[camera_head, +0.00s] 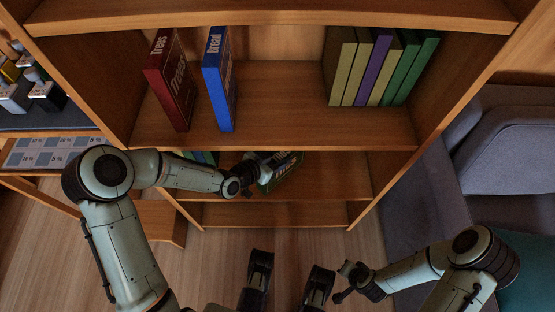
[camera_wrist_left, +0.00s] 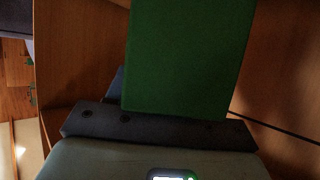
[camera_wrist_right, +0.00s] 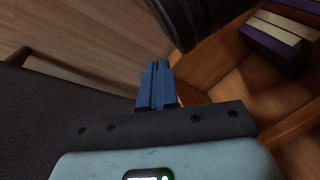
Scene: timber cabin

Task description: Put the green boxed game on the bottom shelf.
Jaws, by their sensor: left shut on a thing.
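The green boxed game (camera_head: 287,174) is at the lower part of the bookcase, in front of or over the shelf board (camera_head: 335,178) below the book shelf; I cannot tell whether it touches that board. My left gripper (camera_head: 258,167) is shut on the game, reaching in from the left. In the left wrist view the game (camera_wrist_left: 188,55) is a plain dark green face that hides most of the fingers. The lowest board (camera_head: 275,214) shows beneath, bare. My right gripper (camera_head: 343,283) is away from the bookcase at the lower right; its blue fingers (camera_wrist_right: 157,86) are together and empty.
The shelf above holds a red book (camera_head: 170,82), a blue book (camera_head: 218,80) and several olive, purple and green books (camera_head: 375,65). Other spines (camera_head: 200,157) show at the lower shelf's left. A grey sofa (camera_head: 505,140) stands right, a table (camera_head: 55,150) left.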

